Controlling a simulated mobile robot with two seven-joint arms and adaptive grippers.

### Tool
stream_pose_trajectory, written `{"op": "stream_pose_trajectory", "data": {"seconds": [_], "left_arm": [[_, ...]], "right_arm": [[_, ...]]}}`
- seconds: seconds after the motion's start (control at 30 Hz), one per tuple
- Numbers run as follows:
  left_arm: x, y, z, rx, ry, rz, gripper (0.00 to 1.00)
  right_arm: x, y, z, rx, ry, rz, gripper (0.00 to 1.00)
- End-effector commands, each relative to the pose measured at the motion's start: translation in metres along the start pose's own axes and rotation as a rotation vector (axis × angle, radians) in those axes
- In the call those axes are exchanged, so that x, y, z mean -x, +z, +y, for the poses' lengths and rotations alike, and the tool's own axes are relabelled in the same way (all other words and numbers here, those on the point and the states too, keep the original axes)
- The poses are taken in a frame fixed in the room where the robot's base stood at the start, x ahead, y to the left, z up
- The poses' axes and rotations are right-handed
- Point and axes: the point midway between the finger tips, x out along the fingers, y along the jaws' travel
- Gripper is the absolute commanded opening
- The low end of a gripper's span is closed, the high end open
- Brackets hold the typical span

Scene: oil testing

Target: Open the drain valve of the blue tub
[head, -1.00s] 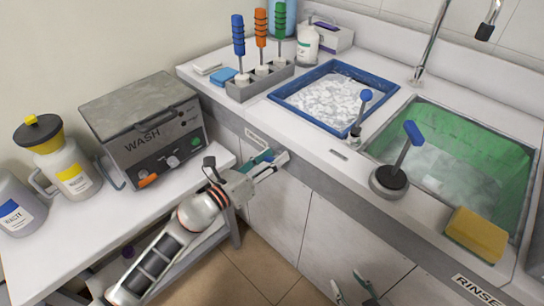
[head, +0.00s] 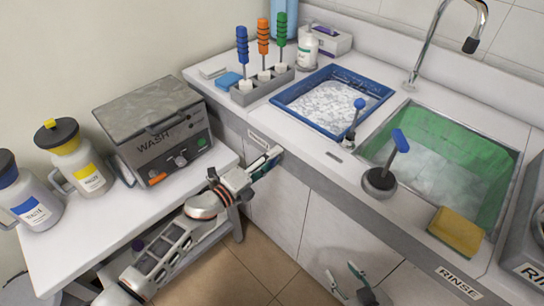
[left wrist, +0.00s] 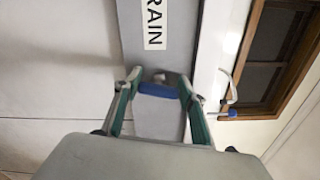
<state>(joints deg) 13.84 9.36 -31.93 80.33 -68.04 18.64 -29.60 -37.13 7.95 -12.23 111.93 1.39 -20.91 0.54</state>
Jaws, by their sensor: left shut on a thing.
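The blue tub (head: 372,84), filled with white foam or granules, sits in the counter. Below it, a DRAIN label (left wrist: 154,22) is on the grey counter front. A small blue handle (left wrist: 157,91) shows below the label, between the fingertips of my left gripper (left wrist: 158,86), which is shut on it. In the head view, my left gripper (head: 266,162) is at the counter front below the tub's left corner; its fingers hide the handle there. My right gripper (head: 342,271) is low in front of the cabinet doors, fingers apart and empty.
A lever with a blue ball (head: 360,103) stands by the tub's front corner. A blue-handled plunger (head: 380,181) stands beside the green sink (head: 440,155). A WASH machine (head: 155,130) and waste jugs (head: 80,160) are on the left bench. Cabinet doors (head: 295,215) lie below the counter.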

Motion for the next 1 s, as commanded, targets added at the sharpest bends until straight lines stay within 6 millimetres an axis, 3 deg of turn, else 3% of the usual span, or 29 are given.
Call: {"op": "stream_pose_trajectory", "data": {"seconds": [0.4, 0.97, 1.0], "left_arm": [[0.000, -0.001, 0.002, 0.201, 0.002, 0.001, 0.19], [0.000, -0.001, 0.003, 0.234, 0.001, 0.001, 0.19], [0.000, -0.001, 0.003, 0.234, 0.001, 0.001, 0.43]], "right_arm": [[0.007, -0.021, 0.004, 0.003, 0.005, 0.018, 0.40], [0.008, -0.018, 0.004, 0.004, 0.004, 0.011, 0.40], [0.007, -0.017, 0.004, 0.004, 0.004, 0.011, 0.40]]}}
